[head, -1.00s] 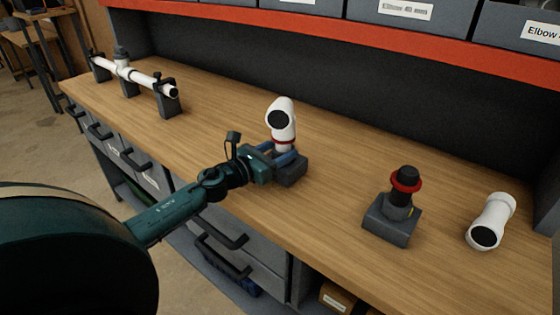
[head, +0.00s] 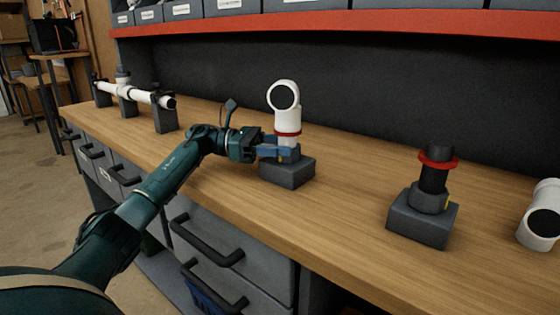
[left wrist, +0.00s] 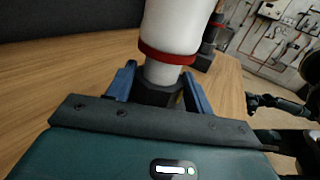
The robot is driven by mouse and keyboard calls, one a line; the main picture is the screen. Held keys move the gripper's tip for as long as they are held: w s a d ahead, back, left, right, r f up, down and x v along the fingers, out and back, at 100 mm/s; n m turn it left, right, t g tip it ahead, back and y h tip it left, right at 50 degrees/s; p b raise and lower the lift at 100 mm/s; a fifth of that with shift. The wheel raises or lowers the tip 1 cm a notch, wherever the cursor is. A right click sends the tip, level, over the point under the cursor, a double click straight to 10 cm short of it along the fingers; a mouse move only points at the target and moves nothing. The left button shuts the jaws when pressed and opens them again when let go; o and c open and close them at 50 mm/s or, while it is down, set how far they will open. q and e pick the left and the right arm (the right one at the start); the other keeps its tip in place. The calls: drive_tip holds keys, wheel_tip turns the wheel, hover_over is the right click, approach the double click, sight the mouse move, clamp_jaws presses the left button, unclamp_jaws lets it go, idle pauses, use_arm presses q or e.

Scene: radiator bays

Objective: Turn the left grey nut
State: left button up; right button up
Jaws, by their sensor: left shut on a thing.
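The left grey nut (left wrist: 158,94) is a dark hex collar under a white elbow pipe (head: 285,98) with a red ring (head: 287,134). The pipe stands upright on a dark grey block (head: 288,172). My left gripper (head: 279,151) comes in from the left, low at the fitting. In the left wrist view its blue fingers lie on both sides of the nut, shut on it. The fingers hide most of the nut in the head view. A dark gripper-like arm end, seemingly my right gripper (left wrist: 251,103), shows small at the right of the wrist view; its jaws are unclear.
To the right, a second block (head: 423,221) carries a grey nut (head: 430,197) and a black pipe with a red ring. A white pipe (head: 138,95) rests on supports at the far left. Bare wood lies between.

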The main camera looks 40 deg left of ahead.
use_arm(q)
drive_tip(key=shift+w+m+g+h+b, duration=0.15)
drive_tip(key=shift+m+g+h+b, duration=0.3)
drive_tip(key=shift+m+g, duration=0.4)
use_arm(e)
drive_tip(key=shift+w+a+f+n, duration=0.1)
drive_tip(key=shift+a+f+n, duration=0.05)
drive_tip(key=shift+f, duration=0.3)
drive_tip(key=shift+w+a+f+n, duration=0.1)
drive_tip(key=shift+a+f+n, duration=0.05)
drive_tip(key=shift+f, duration=0.25)
use_arm(q)
drive_tip(key=shift+g, duration=0.35)
use_arm(e)
drive_tip(key=shift+s+f, duration=0.1)
use_arm(q)
drive_tip(key=o, duration=1)
